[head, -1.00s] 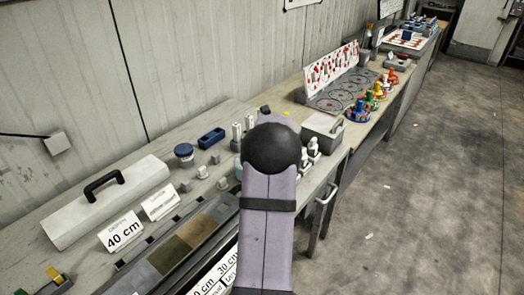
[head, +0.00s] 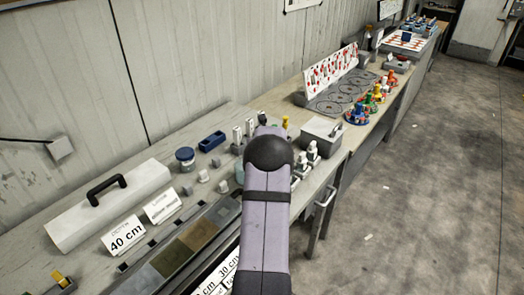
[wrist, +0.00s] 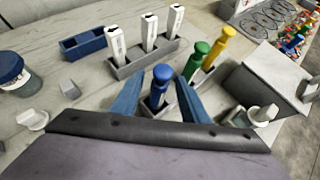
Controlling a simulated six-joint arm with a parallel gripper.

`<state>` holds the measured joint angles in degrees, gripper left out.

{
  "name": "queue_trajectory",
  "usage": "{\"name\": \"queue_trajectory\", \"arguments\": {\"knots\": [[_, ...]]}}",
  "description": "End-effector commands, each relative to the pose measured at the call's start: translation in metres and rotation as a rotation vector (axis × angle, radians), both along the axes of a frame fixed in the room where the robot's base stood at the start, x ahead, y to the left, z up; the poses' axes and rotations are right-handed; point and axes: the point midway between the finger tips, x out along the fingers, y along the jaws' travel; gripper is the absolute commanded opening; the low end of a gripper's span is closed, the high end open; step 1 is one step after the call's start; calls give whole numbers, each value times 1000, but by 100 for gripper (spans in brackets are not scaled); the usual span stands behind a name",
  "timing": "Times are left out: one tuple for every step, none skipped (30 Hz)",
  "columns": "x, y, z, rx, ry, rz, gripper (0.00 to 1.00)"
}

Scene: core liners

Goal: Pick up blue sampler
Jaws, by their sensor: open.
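The blue sampler (wrist: 160,85) stands upright in a grey holder (wrist: 157,110) in the wrist view. My gripper (wrist: 160,84) is open, with one blue finger on each side of the sampler. The fingertips look level with its upper part; I cannot tell whether either touches it. In the head view my arm hides the blue sampler and the gripper.
A green sampler (wrist: 195,62) and a yellow sampler (wrist: 219,46) stand just right of the blue one. Several white tubes (wrist: 148,32) stand in a rack behind. A grey lidded box (wrist: 265,80) is at the right, a blue tray (wrist: 82,45) at the left.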

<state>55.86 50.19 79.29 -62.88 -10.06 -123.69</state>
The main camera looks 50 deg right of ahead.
Motion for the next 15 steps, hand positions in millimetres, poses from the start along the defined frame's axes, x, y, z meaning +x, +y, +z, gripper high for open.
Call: {"name": "queue_trajectory", "arguments": {"knots": [[2,-1,-1,1,1,0,41],[3,-2,-2,1,1,0,41],[4,-3,-3,0,0,0,41],[4,-3,-3,0,0,0,41],[4,-4,-4,0,0,0,41],[4,-4,-5,1,1,0,41],[5,-4,-5,1,1,0,41],[5,-4,-5,0,0,0,41],[5,-4,-5,0,0,0,41],[5,-4,-5,0,0,0,41],[5,-4,-5,0,0,0,41],[5,-4,-5,0,0,0,41],[4,-4,-5,0,0,0,38],[4,-4,-5,0,0,0,31],[5,-4,-5,0,0,0,22]]}}
